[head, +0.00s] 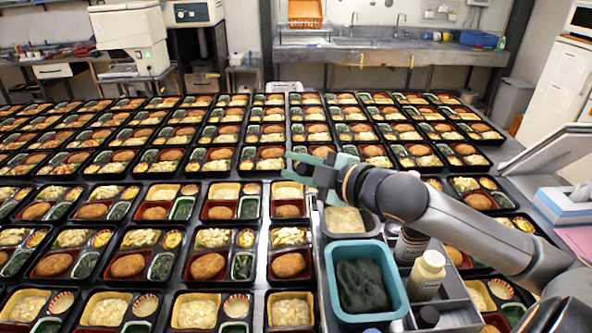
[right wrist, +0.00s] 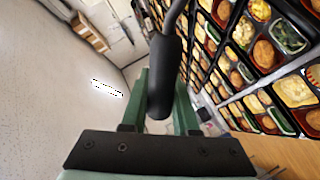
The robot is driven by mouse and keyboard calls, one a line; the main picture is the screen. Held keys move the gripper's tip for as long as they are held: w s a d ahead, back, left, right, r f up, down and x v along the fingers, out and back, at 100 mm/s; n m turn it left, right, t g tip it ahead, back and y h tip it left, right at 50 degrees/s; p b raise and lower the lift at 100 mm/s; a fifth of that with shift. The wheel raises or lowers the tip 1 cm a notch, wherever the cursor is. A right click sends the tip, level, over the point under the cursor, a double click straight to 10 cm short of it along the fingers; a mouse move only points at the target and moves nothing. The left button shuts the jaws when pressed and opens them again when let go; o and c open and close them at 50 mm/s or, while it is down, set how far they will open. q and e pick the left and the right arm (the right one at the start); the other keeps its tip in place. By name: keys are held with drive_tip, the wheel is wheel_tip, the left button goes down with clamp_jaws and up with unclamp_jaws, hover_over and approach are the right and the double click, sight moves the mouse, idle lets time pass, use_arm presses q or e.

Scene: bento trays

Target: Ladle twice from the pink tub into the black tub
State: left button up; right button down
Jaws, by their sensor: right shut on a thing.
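My right gripper (head: 300,168) reaches in from the right, above the bento trays. Its green fingers are shut on a black handle (right wrist: 162,75), which I take for the ladle's. It curves into a thin dark rod at the top of the right wrist view; the bowl end is not clearly visible. A teal-blue tub (head: 333,303) with dark green food stands at the front centre. Behind it is a grey tub (head: 328,232) with pale food, partly under my right arm. I see no tub that is clearly pink or black. My left gripper is not in view.
Rows of filled bento trays (head: 207,266) cover the table. A brown jar (head: 410,247) and a cream bottle with a white cap (head: 428,277) stand right of the teal tub, in a grey caddy (head: 458,300). A tissue box (head: 565,207) is at the right.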

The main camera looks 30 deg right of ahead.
drive_tip(key=shift+r+m+g+y+b, duration=0.3)
drive_tip(key=shift+r+m+y+b, duration=0.3)
drive_tip(key=shift+m+y+b, duration=0.65)
drive_tip(key=shift+r+m+g+y+b, duration=0.3)
drive_tip(key=shift+r+m+y+b, duration=0.35)
drive_tip(key=shift+y, duration=1.1)
drive_tip(key=shift+r+m+g+y+b, duration=0.3)
drive_tip(key=shift+r+m+y+b, duration=0.2)
drive_tip(key=shift+m+y+b, duration=0.75)
drive_tip(key=shift+n+y, duration=0.25)
drive_tip(key=shift+n, duration=0.1)
drive_tip(key=shift+d+p, duration=0.15)
drive_tip(key=shift+p, duration=0.15)
